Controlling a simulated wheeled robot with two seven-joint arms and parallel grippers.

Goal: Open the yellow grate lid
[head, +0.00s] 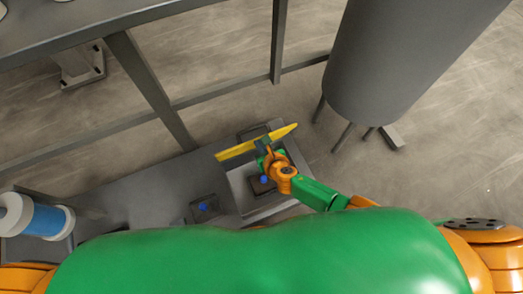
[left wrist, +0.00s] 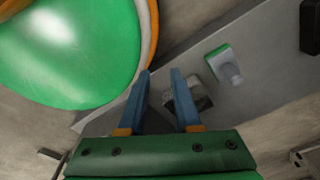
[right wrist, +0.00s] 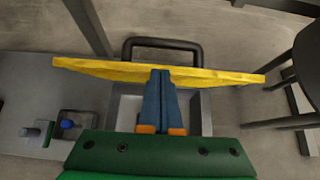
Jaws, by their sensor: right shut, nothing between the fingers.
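The yellow grate lid (head: 236,150) is seen nearly edge-on in the head view, standing up above an open grey box (head: 235,190). In the right wrist view the lid (right wrist: 100,68) spans the picture as a long yellow edge, with the box opening below it. My right gripper (head: 266,148) is shut and empty, its fingertips at the middle of the lid. In the right wrist view its fingers (right wrist: 160,74) are together and overlap the lid edge; I cannot tell if they press on it. My left gripper (left wrist: 161,72) is open with its fingers apart.
A black bar handle (right wrist: 163,44) is behind the lid. A blue knob (head: 203,207) is on the grey deck. A large grey tank (head: 390,60) on legs stands at right, and a blue and white cylinder (head: 45,218) at left. Frame beams (head: 150,85) cross behind.

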